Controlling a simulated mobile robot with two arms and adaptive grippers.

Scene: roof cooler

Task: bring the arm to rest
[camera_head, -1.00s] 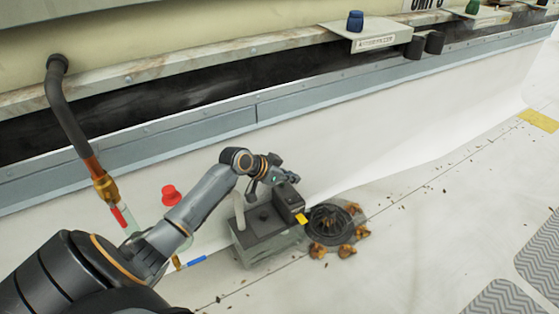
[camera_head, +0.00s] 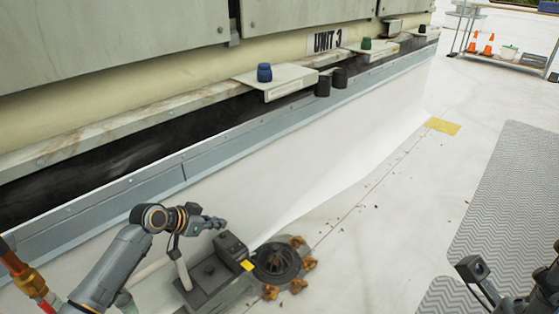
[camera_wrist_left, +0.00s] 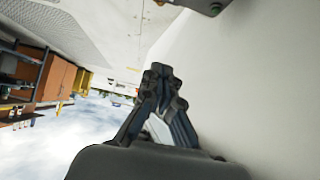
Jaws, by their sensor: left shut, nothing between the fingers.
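My left arm reaches in from the lower left of the head view. Its gripper (camera_head: 213,223) is small there and appears above or behind the grey box with a black top (camera_head: 205,285); the gap is hard to judge. In the left wrist view the left fingers (camera_wrist_left: 160,75) come together at the tips, with nothing between them. Part of my right arm (camera_head: 490,285) shows at the lower right over the roof; its finger state is not clear.
A round dark drain (camera_head: 275,262) with brown leaf clumps (camera_head: 297,285) lies beside the box. The unit's ledge (camera_head: 130,190) runs behind, with a blue knob (camera_head: 264,72) on a shelf. Grey mats (camera_head: 510,190) lie right. Open white roof lies between. Orange cones (camera_head: 488,45) stand far off.

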